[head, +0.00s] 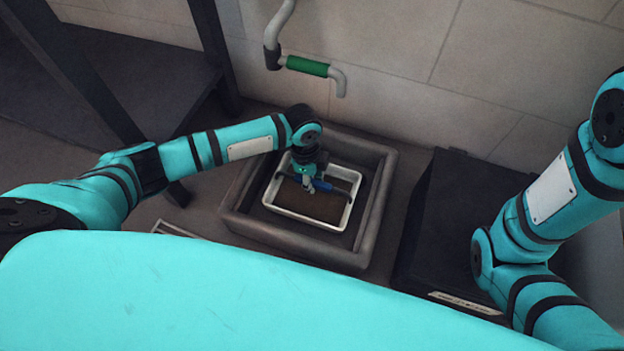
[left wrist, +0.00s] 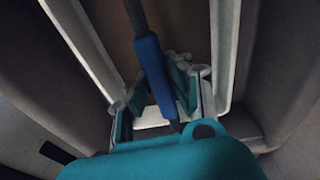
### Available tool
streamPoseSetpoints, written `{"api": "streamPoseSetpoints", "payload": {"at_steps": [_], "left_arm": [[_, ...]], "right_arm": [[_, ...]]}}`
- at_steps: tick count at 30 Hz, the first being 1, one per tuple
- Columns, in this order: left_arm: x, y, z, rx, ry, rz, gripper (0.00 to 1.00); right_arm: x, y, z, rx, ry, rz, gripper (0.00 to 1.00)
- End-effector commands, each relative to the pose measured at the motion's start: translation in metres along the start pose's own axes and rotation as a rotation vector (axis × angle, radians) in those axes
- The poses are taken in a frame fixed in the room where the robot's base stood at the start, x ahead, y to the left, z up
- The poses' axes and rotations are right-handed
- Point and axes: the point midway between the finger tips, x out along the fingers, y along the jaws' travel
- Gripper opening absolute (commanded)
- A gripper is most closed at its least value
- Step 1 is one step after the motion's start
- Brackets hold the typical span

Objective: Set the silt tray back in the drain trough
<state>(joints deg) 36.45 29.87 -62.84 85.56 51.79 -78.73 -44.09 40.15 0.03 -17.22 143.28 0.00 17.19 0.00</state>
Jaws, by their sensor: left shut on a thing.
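The silt tray (head: 304,219) is a white rectangular tray with brown silt in it and a bar with a blue grip across it. In the head view it lies within the walls of the square grey drain trough (head: 292,240), slightly turned against them. I cannot tell whether it touches the bottom. My left gripper (head: 309,184) reaches down from above and is shut on the blue grip (left wrist: 153,72) of the tray's bar. The left wrist view shows the fingers on either side of this grip and the tray's white walls (left wrist: 85,45). My right gripper is out of view.
A pipe with a green grip (head: 307,66) sticks out from the tiled wall behind the trough. A dark box (head: 445,200) stands close to the trough's right side. A dark metal frame (head: 215,50) stands at the left. A floor grate (head: 172,229) lies left of the trough.

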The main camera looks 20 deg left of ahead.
Motion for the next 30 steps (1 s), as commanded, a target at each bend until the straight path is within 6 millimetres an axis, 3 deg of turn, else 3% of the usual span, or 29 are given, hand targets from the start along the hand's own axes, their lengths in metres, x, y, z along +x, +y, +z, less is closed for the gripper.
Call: {"api": "streamPoseSetpoints", "payload": {"at_steps": [6,7,13,23,30], "left_arm": [[0.003,-0.001,0.000,0.000,0.001,-0.001,0.00],[0.003,-0.001,0.000,0.000,0.001,-0.001,0.19],[0.003,0.000,0.000,0.000,0.001,-0.001,0.44],[-0.001,0.000,0.001,0.000,0.000,0.000,0.44],[-0.042,-0.001,0.000,0.001,0.001,-0.004,0.44]], "right_arm": [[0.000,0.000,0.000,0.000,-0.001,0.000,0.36],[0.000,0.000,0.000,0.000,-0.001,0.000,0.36],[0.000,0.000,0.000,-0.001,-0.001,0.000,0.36],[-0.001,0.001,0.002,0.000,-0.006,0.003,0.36],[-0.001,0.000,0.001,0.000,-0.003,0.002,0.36]]}}
